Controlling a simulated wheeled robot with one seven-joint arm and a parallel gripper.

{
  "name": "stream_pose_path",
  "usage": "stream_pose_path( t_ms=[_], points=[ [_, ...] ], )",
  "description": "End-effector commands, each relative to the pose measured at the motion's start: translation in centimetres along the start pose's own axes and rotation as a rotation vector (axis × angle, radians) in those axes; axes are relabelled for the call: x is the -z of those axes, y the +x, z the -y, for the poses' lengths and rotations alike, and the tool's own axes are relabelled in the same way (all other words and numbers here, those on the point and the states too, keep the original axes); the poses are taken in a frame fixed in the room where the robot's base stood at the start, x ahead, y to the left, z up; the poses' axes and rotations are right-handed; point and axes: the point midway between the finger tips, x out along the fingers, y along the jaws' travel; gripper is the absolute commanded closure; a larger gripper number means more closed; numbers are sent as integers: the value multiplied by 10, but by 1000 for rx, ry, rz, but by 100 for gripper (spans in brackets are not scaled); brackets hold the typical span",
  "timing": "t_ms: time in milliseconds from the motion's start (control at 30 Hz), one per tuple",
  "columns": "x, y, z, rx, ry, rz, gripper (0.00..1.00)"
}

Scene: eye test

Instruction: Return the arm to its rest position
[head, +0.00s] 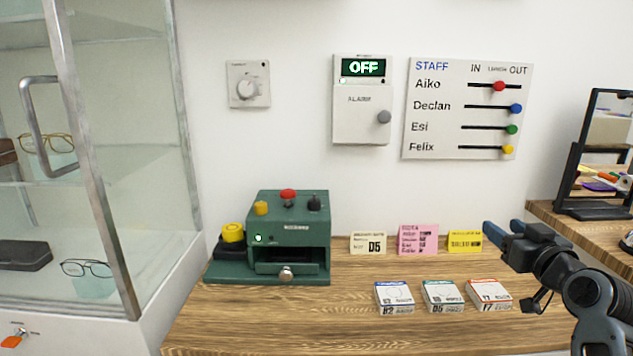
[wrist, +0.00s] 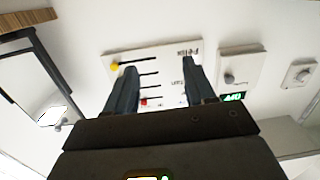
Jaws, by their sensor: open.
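My gripper (head: 503,230) is at the right in the head view, above the right part of the wooden table, with its blue-grey fingers pointing up and left toward the wall. In the wrist view my gripper (wrist: 158,72) shows its two fingers spread apart with nothing between them. Behind the fingers is the white staff board (wrist: 152,53), seen upside down. My dark arm comes in from the lower right of the head view. The gripper looks clear of the cards and boxes on the table.
The wooden table (head: 235,325) holds a green machine (head: 318,215), several cards such as the pink one (head: 418,240), and three small boxes, one being red-edged (head: 489,294). A glass cabinet (head: 110,150) stands left, a mirror (head: 605,150) right. The alarm box (head: 350,120) reads OFF.

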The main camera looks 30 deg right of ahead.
Motion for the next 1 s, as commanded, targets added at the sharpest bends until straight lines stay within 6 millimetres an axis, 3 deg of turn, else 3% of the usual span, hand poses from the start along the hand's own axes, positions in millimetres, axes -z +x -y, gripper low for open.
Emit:
stream_pose_path(
  t_ms=[33,200,367,500,733,1000],
  points=[
    [-19,-10,25,15,24,19,46],
    [-67,-51,89,39,72,57,46],
    [-101,-102,139,69,96,94,46],
    [-123,-154,174,104,101,125,46],
    [-141,-246,208,181,80,166,46],
    [-133,-350,219,313,25,197,46]
  ],
)
